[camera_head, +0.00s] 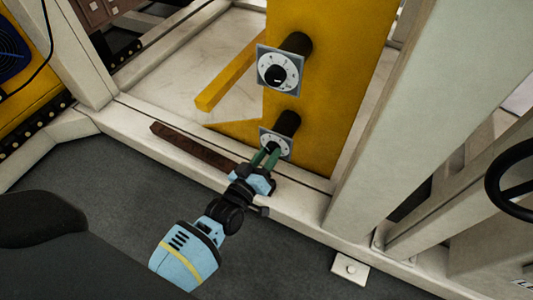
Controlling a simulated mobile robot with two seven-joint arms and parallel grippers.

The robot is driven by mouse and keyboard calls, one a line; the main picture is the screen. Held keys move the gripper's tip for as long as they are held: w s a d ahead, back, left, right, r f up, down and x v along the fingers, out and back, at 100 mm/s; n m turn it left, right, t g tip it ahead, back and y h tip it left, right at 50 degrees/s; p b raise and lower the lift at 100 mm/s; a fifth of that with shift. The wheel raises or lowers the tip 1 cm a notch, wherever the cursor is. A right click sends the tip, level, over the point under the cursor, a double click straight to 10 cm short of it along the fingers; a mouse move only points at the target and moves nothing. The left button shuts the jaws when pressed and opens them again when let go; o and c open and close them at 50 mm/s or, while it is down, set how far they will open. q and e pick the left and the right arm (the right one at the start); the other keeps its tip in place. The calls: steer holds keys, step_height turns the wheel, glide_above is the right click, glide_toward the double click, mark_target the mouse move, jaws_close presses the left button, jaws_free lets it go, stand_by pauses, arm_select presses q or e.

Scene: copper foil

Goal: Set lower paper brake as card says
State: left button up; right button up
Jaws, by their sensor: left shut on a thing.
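The lower paper brake dial (279,139) is on a square grey plate in front of a black cylinder, low on the yellow panel. My left gripper (270,156) reaches it from below, with its green fingers shut on the dial's knob. The fingers hide the knob and part of the dial face, so its setting cannot be read. The upper dial (278,72) has a white scale and a black centre knob, and nothing touches it. I see no card in this view. My right gripper is not in view.
A yellow bar (230,79) juts out left of the dials. A brown strip (194,145) lies on the pale frame beam. A thick pale post (430,110) stands close on the right, with a black handwheel (494,181) beyond. Grey floor (110,180) lies open in front.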

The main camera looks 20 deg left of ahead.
arm_select(q)
steer(key=shift+n, duration=0.9)
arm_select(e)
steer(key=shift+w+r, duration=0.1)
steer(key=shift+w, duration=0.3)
arm_select(q)
steer(key=o, duration=1)
steer(key=shift+s, duration=0.1)
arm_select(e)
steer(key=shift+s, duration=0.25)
